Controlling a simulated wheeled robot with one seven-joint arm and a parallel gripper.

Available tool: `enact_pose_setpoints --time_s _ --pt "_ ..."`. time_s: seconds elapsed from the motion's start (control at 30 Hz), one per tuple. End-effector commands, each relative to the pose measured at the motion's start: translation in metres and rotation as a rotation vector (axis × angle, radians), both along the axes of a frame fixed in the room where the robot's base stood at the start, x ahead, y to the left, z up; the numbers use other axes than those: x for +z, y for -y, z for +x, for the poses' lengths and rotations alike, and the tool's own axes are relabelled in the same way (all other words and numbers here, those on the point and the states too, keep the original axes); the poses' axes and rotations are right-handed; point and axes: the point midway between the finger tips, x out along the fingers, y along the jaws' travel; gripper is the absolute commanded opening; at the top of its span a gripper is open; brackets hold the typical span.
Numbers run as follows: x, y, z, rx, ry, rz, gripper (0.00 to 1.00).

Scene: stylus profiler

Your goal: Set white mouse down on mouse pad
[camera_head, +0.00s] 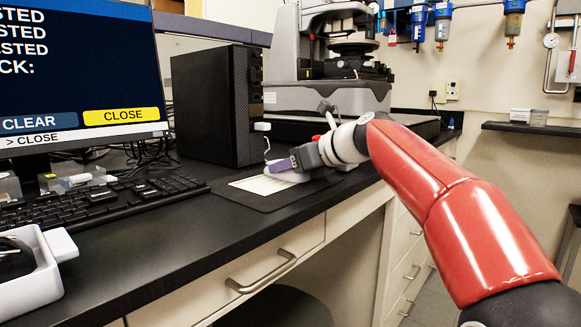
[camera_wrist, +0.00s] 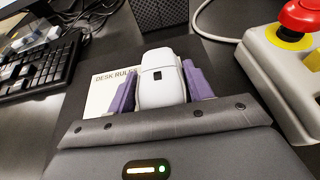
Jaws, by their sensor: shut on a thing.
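The white mouse (camera_wrist: 163,88) is between the two purple fingers of my gripper (camera_wrist: 160,80) in the wrist view, and the fingers are shut on its sides. In the head view, my gripper (camera_head: 283,166) is low over the black mouse pad (camera_head: 262,203), and part of the white mouse (camera_head: 291,177) shows below it. I cannot tell whether the mouse touches the pad. My gripper and wrist hide part of the pad's far right side.
A white "DESK RULES" card (camera_wrist: 103,92) lies left of the mouse, on the pad. The keyboard (camera_head: 105,203) is to the left and a black computer tower (camera_head: 215,105) stands behind. A red emergency button (camera_wrist: 299,15) on a pale box is right of my gripper.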

Motion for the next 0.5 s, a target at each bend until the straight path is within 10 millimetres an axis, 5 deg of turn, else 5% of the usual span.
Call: enact_pose_setpoints --time_s 0.03,0.07,0.2,0.5 --pt "-0.0022 0.0 -0.0001 0.0 -0.001 0.001 0.23" --pt "-0.0019 0.0 -0.0001 0.0 -0.001 0.001 0.54" --pt "-0.0017 -0.0001 0.0 0.0 -0.001 0.001 0.72" --pt "-0.0002 0.0 0.0001 0.0 0.0 0.0 0.73"
